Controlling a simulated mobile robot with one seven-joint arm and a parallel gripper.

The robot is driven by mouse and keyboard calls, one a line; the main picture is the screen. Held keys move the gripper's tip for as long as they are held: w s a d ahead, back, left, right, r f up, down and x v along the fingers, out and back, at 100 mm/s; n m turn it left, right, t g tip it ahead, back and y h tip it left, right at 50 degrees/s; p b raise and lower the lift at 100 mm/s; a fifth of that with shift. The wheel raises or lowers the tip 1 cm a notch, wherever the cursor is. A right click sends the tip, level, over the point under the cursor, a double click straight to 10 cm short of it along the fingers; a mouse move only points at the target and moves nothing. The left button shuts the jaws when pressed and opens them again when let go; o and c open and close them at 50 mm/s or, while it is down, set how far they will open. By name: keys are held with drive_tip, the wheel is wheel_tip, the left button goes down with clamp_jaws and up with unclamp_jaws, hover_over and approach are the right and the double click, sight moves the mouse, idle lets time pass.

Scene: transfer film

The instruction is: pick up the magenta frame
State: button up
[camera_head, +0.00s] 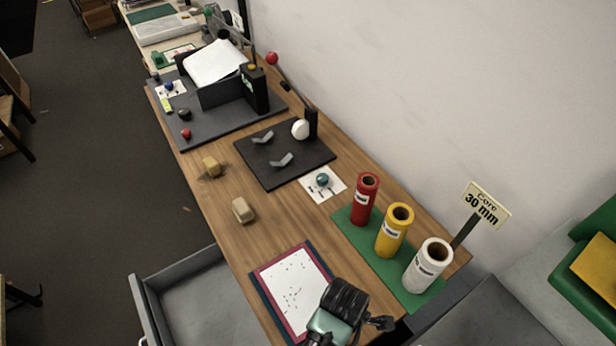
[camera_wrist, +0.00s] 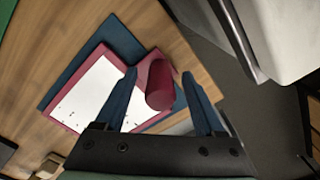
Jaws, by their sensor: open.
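The magenta frame (camera_head: 278,306) lies on a dark blue mat (camera_head: 262,298) near the front of the wooden table, around a white sheet with small dark specks. In the wrist view the frame has a thick magenta cylinder-shaped grip (camera_wrist: 159,88) at one side. My gripper (camera_wrist: 159,80) is open, its two blue fingers on either side of that grip. I cannot tell whether they touch it. In the head view my gripper (camera_head: 343,302) covers the frame's right corner and hides the grip.
Red (camera_head: 365,199), yellow (camera_head: 394,230) and white (camera_head: 428,265) rolls stand on a green mat (camera_head: 345,222) just right of the frame. Two tan blocks lie farther up the table. An open grey drawer (camera_head: 146,312) juts out at the left. The wall bounds the right.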

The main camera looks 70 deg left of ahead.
drive_tip(key=shift+f, duration=0.55)
clamp_jaws()
